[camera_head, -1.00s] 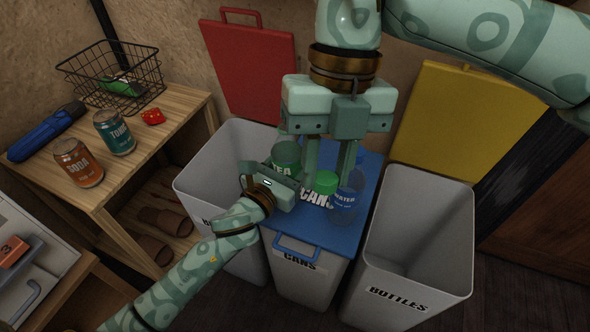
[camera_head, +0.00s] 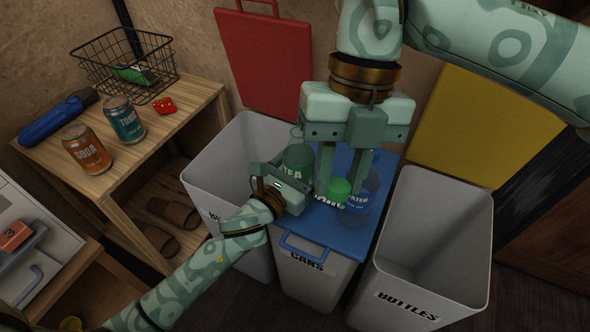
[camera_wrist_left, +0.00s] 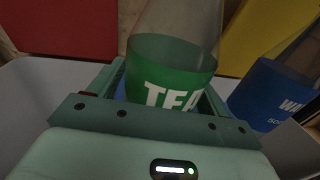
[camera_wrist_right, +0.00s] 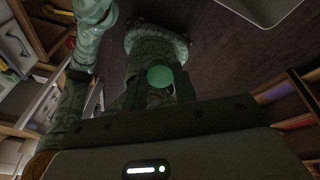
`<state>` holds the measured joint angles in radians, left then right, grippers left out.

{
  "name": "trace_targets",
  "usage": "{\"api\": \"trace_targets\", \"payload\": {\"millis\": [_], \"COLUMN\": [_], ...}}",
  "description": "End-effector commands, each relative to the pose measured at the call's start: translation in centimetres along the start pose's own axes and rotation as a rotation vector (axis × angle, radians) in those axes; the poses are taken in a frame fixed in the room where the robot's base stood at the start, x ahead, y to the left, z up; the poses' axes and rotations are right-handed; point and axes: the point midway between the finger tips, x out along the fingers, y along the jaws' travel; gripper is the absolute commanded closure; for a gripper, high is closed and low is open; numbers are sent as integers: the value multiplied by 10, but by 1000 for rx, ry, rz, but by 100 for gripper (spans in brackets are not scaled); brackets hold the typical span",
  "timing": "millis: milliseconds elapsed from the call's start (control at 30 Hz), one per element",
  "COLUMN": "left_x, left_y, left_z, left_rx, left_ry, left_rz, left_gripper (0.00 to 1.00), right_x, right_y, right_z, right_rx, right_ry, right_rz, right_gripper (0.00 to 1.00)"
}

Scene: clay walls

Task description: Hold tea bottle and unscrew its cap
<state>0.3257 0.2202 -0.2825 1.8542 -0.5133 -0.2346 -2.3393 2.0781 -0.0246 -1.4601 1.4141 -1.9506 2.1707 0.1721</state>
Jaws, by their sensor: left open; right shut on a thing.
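The tea bottle (camera_head: 298,161), clear with a green TEA label, stands upright on the blue CANS lid. Its label also shows in the left wrist view (camera_wrist_left: 168,78). My left gripper (camera_head: 286,172) is open, with its jaws on either side of the bottle low down. The bottle's open neck seems to show above the label. My right gripper (camera_head: 340,184) points down just right of the bottle and is shut on the green cap (camera_head: 340,188), which is apart from the bottle. The cap also shows between the fingers in the right wrist view (camera_wrist_right: 160,76).
A water bottle (camera_head: 357,207) stands close by on the blue lid (camera_head: 320,228). Open bins flank it, the right one (camera_head: 425,275) marked BOTTLES. A wooden table (camera_head: 125,165) at left holds two cans, a wire basket (camera_head: 125,65), a red block and a blue object.

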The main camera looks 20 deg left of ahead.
Motion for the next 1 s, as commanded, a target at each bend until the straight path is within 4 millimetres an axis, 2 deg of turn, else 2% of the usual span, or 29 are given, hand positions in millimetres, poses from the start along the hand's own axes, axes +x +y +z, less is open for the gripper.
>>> {"api": "trace_targets", "payload": {"millis": [167, 300, 500, 700, 1000], "left_x": [-30, -65, -104, -120, -120], "left_y": [0, 0, 0, 0, 0], "left_z": [4, 5, 2, 2, 1], "left_rx": [0, 0, -1, 2, 2], "left_ry": [-1, -1, -2, -2, -2], "left_rz": [0, 1, 2, 1, 0], "left_gripper": [22, 22, 22, 22, 22], "right_x": [-17, -29, -36, -37, -37], "right_y": [5, 8, 10, 10, 10], "right_z": [-8, -14, -17, -18, -18], "right_rx": [0, 1, 1, 1, 1], "right_ry": [-16, -27, -33, -34, -34], "right_rz": [-10, -17, -21, -21, -21], "right_gripper": [100, 100, 100, 100, 100]}}
